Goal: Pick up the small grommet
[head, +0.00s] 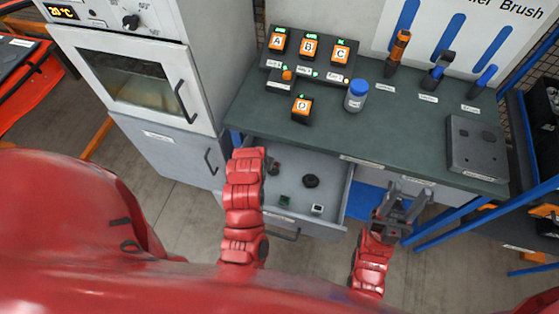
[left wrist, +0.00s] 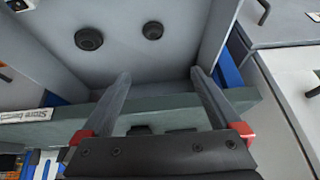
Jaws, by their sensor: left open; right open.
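The small grommet (left wrist: 153,30) is a dark round ring lying on the pale floor of the open drawer in the left wrist view. A larger dark grommet (left wrist: 89,39) lies to its left there; it also shows in the head view (head: 311,181). My left gripper (left wrist: 160,73) is open and empty. Its fingertips appear below the small grommet in the picture, apart from it. In the head view my left arm covers part of the drawer, and I cannot clearly make out the small grommet. My right gripper (head: 408,192) is open and empty, right of the drawer.
The drawer (head: 345,195) also holds a small green-black part (head: 284,200) and a white-topped block (head: 317,209). The green bench top (head: 410,125) overhangs its back. A grey oven cabinet (head: 170,150) stands left. A blue-capped bottle (head: 356,96) stands on the bench.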

